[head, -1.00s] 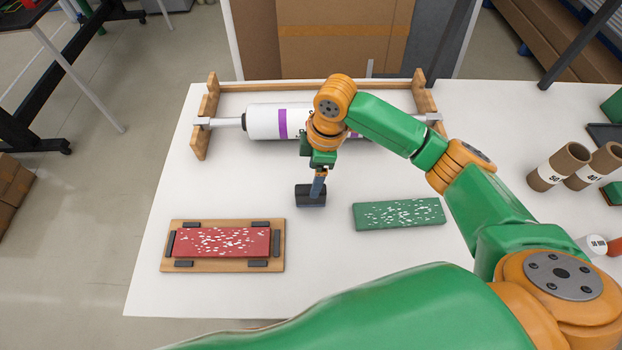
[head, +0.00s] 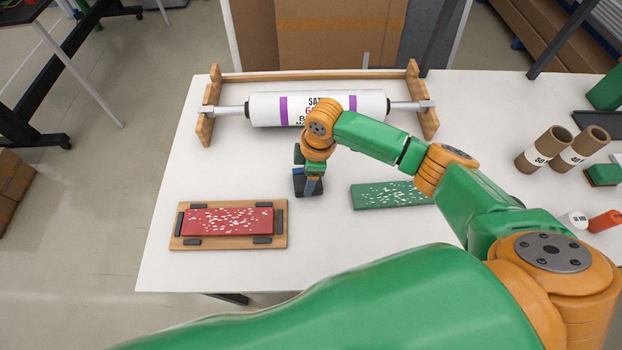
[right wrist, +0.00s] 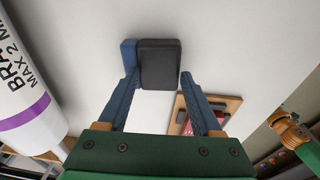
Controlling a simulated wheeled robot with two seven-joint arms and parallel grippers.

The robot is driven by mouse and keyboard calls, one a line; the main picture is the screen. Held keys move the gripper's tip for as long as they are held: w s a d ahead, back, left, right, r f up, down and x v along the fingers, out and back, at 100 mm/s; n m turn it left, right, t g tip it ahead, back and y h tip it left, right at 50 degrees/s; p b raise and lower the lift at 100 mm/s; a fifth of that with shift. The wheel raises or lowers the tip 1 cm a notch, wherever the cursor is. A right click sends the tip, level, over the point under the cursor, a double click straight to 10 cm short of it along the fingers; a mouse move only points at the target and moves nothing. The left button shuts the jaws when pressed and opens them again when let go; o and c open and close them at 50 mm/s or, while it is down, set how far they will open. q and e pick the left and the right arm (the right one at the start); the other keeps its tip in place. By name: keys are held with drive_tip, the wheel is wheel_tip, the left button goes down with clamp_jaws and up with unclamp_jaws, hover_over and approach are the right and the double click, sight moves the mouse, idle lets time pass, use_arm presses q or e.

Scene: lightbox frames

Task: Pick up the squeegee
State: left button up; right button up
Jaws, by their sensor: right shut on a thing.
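The squeegee (head: 301,186) is a small black block, seen in the head view below the white roll. In the right wrist view the squeegee (right wrist: 161,62) shows its dark face with a blue strip along its left side. My right gripper (head: 312,183) reaches down over it from above. In the right wrist view the blue fingers of my right gripper (right wrist: 160,80) stand on either side of the block and are shut on it. I cannot tell whether the squeegee touches the table. My left gripper is in neither current view.
A white roll (head: 265,108) lies in a wooden rack at the table's back. A red speckled plate (head: 228,221) sits on a wooden board to the left; a green speckled plate (head: 385,196) lies to the right. Cardboard tubes (head: 545,148) stand farther right. White table between is bare.

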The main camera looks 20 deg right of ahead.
drive_tip(key=shift+w+d+r+g+b, duration=0.2)
drive_tip(key=shift+r+g+b, duration=0.1)
drive_tip(key=shift+b, duration=0.3)
clamp_jaws()
drive_tip(key=r, duration=0.1)
drive_tip(key=s+a+r, duration=0.1)
drive_tip(key=r, duration=0.1)
drive_tip(key=s+r, duration=0.1)
drive_tip(key=shift+a+r, duration=0.2)
drive_tip(key=shift+a, duration=0.15)
drive_tip(key=s+a+r, duration=0.6)
drive_tip(key=s, duration=0.2)
drive_tip(key=shift+s+a+r, duration=0.15)
drive_tip(key=shift+s+a, duration=0.05)
drive_tip(key=shift+s, duration=0.2)
drive_tip(key=o, duration=1.2)
unclamp_jaws()
drive_tip(key=shift+c, duration=0.2)
